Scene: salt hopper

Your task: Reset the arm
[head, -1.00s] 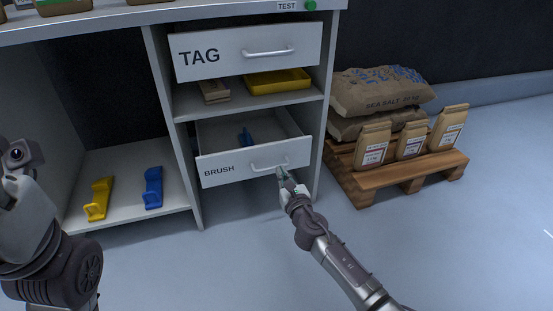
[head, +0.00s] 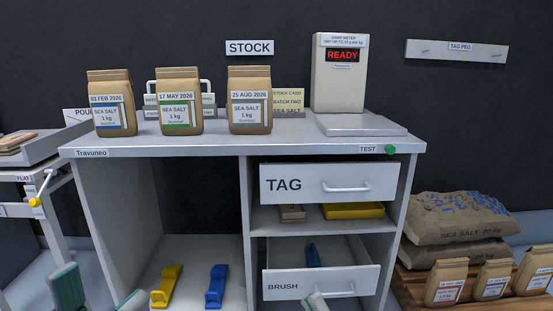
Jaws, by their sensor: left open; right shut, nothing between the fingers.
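My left gripper (head: 98,294) shows only as two fingertips at the bottom left, spread apart and empty, in front of the bench. My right gripper (head: 316,302) shows only as a tip at the bottom edge, by the handle of the BRUSH drawer (head: 283,286). It is shut with nothing seen in it; whether it touches the handle I cannot tell. The rest of both arms is out of view. The BRUSH drawer is pulled open, with a blue object (head: 313,256) inside. The TAG drawer (head: 290,184) is above it.
Three salt bags (head: 180,101) stand on the bench top (head: 240,147), left of a damp meter (head: 340,85) reading READY. A yellow scoop (head: 167,287) and a blue scoop (head: 216,287) lie in the lower left bay. Large sacks (head: 460,220) and small bags are at the right.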

